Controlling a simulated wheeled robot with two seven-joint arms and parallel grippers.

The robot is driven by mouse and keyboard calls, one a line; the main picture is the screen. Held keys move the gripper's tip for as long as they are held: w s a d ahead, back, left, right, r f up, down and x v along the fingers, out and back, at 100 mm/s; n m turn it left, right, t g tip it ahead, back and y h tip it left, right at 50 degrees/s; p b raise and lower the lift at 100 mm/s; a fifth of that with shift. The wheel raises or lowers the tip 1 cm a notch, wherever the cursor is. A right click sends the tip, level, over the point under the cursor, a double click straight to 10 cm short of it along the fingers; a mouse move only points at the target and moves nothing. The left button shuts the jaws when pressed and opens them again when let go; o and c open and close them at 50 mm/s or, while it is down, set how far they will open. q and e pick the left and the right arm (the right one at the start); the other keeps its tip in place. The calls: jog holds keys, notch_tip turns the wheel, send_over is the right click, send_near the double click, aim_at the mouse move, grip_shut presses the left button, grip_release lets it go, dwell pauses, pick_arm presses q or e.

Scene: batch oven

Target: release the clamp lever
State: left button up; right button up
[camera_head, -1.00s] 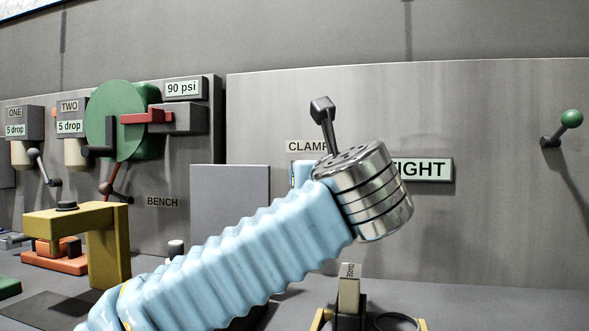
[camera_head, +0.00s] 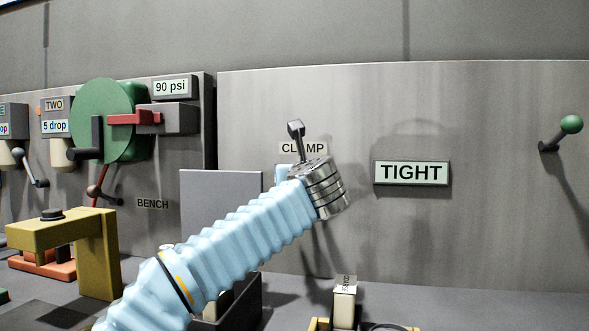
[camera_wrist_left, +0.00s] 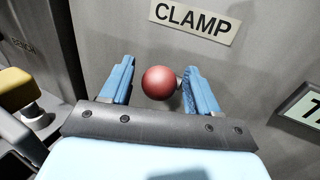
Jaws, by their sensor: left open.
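The clamp lever shows in the left wrist view as a red ball knob (camera_wrist_left: 160,83) below the CLAMP label (camera_wrist_left: 197,20). My left gripper (camera_wrist_left: 159,68) is open, with one blue finger on each side of the knob. I cannot tell whether a finger touches it. In the head view my wrist hides the lever and most of the gripper; only a bit of blue finger shows below the CLAMP label (camera_head: 303,149). A TIGHT sign (camera_head: 411,173) is on the panel to the right. My right gripper is not in view.
A green-knobbed lever (camera_head: 571,124) stands out at the far right of the panel (camera_head: 480,110). A yellow bracket (camera_head: 97,255) and a green disc (camera_head: 103,115) are at the left. A small labelled block (camera_head: 344,303) stands at the bottom. The panel around the TIGHT sign is clear.

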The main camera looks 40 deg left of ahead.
pick_arm(q)
jog(key=shift+a, duration=0.1)
grip_shut()
jog(key=b, duration=0.3)
jog(key=f+y+b, duration=0.1)
jog(key=b, duration=0.2)
jog(key=f+n+t+y+b, duration=0.1)
jog(key=b, duration=0.2)
jog(key=shift+s+d+f, duration=0.15)
jog(key=shift+s+d, duration=0.05)
jog(key=shift+s, duration=0.05)
jog(key=shift+r, duration=0.2)
grip_release()
